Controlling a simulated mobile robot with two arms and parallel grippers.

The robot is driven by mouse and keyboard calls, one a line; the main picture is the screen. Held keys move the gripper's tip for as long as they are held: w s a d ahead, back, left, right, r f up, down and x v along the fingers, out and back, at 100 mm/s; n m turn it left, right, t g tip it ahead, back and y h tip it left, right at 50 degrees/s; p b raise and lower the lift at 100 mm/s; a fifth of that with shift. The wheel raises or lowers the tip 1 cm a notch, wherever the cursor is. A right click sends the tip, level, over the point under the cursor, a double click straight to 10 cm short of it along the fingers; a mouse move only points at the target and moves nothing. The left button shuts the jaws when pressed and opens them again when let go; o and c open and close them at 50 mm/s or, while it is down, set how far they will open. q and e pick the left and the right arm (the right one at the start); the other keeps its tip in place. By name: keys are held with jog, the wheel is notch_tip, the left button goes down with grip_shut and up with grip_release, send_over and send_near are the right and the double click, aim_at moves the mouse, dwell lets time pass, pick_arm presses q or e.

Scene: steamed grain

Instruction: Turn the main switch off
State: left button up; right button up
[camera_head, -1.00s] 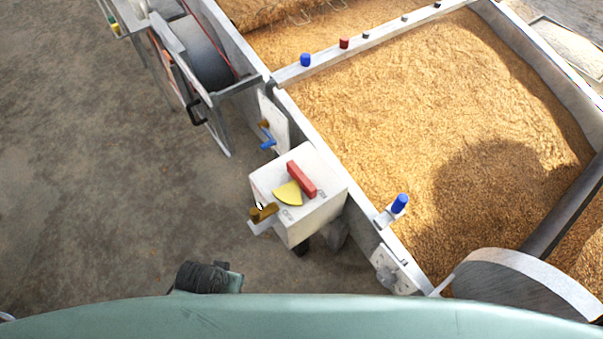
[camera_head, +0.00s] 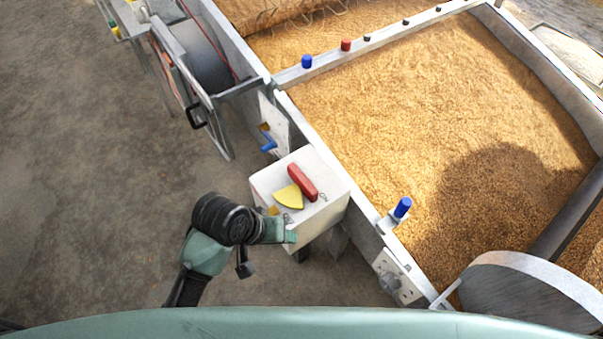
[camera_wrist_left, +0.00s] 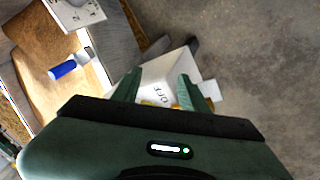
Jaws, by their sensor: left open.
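The switch box (camera_head: 330,205) is a white box on the side of the grain bin. A red bar handle (camera_head: 302,182) and a yellow wedge (camera_head: 289,197) lie on its top. My left gripper (camera_head: 291,230) is at the box's near left corner and covers part of it, including most of the brown lever (camera_head: 272,211). In the left wrist view my open, empty left gripper (camera_wrist_left: 159,78) has its fingers on either side of the box (camera_wrist_left: 168,68), with the OFF lettering between them. I cannot tell whether they touch it. My right gripper is not in view.
The bin wall (camera_head: 355,195) runs past the box, with grain (camera_head: 440,110) behind it. A blue knob (camera_head: 403,207) and a white plate (camera_head: 397,276) are right of the box. A blue lever (camera_head: 268,145) is beyond it.

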pick_arm(q)
jog(key=w+d+r+n+g, duration=0.1)
jog(key=w+d+n+g, duration=0.1)
jog(key=w+d, duration=0.6)
notch_tip(320, 180, up, 5)
jog(key=n+y, duration=0.4)
jog(key=n, duration=0.1)
send_over(301, 176)
jog(key=shift+s+d+f+g, duration=0.15)
jog(key=shift+s+f+g, duration=0.05)
jog(key=shift+g, duration=0.1)
jog(key=shift+w+f+n, duration=0.1)
jog(key=shift+f+n, duration=0.05)
jog(key=shift+n, duration=0.15)
notch_tip(301, 176, down, 7)
jog(key=shift+f, duration=0.1)
grip_shut()
